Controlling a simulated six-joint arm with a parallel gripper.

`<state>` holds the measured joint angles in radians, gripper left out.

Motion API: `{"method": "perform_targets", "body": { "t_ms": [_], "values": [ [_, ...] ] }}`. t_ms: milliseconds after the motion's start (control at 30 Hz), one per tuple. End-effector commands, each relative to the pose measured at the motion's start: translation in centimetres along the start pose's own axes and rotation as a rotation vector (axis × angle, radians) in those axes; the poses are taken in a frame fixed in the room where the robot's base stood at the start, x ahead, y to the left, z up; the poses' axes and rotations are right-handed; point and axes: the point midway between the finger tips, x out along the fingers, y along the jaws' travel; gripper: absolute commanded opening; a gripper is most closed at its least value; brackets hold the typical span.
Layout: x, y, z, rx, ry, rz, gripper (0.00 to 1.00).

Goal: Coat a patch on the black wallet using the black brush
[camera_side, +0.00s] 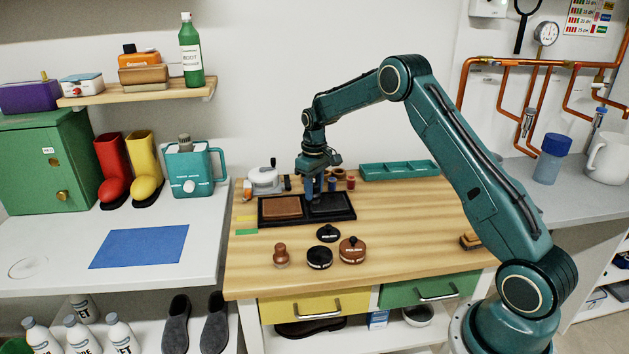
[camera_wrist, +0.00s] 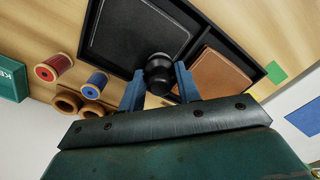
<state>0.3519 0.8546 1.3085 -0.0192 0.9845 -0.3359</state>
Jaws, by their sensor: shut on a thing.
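The black wallet (camera_side: 331,203) lies flat in the right part of a black tray (camera_side: 290,223); it also shows at the top of the wrist view (camera_wrist: 138,28). A brown wallet (camera_side: 283,206) lies beside it in the tray's left part. My gripper (camera_side: 313,192) is over the tray, near the border between the two wallets. In the wrist view its blue fingers (camera_wrist: 160,84) are shut on the round black knob of the black brush (camera_wrist: 158,66). The brush's lower end is hidden, so I cannot tell whether it touches the wallet.
In front of the tray stand an open black tin (camera_side: 319,258), a black lid (camera_side: 328,233), a brown tin (camera_side: 352,250) and a brown brush (camera_side: 281,256). Thread spools (camera_wrist: 56,68) stand close behind the gripper. A teal tray (camera_side: 399,171) lies at the back. The table's right side is mostly clear.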

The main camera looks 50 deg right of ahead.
Motion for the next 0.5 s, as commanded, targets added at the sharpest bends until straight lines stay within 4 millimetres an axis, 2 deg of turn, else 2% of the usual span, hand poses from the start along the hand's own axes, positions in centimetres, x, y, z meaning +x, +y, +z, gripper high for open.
{"method": "perform_targets", "body": {
  "t_ms": [200,333,500],
  "values": [
    [0.1,-1.3,-1.1,-0.003,0.001,0.0,0.15],
    [0.1,-1.9,-0.2,-0.001,-0.001,-0.001,0.15],
    [0.0,-0.6,0.8,0.001,-0.001,0.0,0.15]
  ]
}}
